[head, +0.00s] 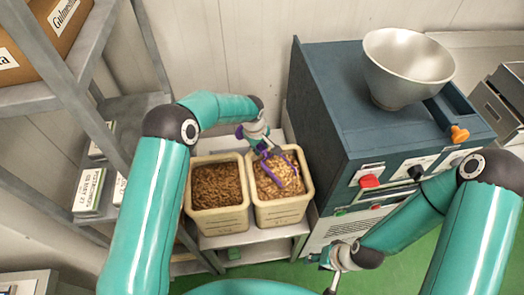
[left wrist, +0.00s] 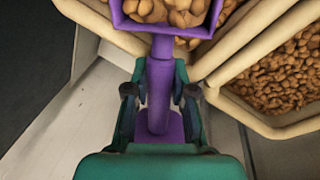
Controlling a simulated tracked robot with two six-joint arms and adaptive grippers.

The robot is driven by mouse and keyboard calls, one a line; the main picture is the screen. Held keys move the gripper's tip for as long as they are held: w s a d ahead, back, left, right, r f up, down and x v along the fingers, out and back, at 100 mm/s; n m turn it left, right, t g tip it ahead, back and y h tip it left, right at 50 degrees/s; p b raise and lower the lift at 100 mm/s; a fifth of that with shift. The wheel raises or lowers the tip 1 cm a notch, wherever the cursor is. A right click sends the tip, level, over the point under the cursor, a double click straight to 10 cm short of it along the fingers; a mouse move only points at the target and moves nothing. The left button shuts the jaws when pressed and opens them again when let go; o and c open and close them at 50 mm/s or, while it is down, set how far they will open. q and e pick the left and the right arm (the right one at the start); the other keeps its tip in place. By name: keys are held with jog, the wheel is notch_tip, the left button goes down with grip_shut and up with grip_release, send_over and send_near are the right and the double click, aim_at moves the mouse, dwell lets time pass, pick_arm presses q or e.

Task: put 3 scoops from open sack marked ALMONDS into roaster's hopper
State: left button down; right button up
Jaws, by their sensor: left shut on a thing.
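My left gripper (head: 262,143) is shut on the handle of a purple scoop (head: 281,172), over the right of two cream square-rimmed containers. This right container (head: 284,217) holds light tan nuts; the left container (head: 220,222) holds darker brown nuts. Their front labels are too small to read. In the left wrist view the scoop (left wrist: 163,75) holds several tan nuts; its front end is cut off by the frame. The silver hopper bowl (head: 405,62) sits on top of the dark blue roaster (head: 330,85). My right gripper (head: 335,262) is low in the head view, away from these things.
A grey shelf rack (head: 75,85) with boxes stands at the left, near my left arm. The containers stand on a low pale stand (head: 245,240). The roaster has a red knob (head: 369,181) and an orange-handled lever (head: 459,134). Green floor (head: 420,260) is clear in front.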

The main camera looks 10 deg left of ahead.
pick_arm(q)
jog(key=r, duration=0.3)
jog(key=shift+w+a+r+h, duration=0.15)
jog(key=shift+w+a+h, duration=0.15)
jog(key=shift+w+a, duration=0.1)
jog(key=shift+g, duration=0.4)
jog(key=shift+w+a+r, duration=0.1)
jog(key=shift+a+r, duration=0.05)
jog(key=shift+r, duration=1.95)
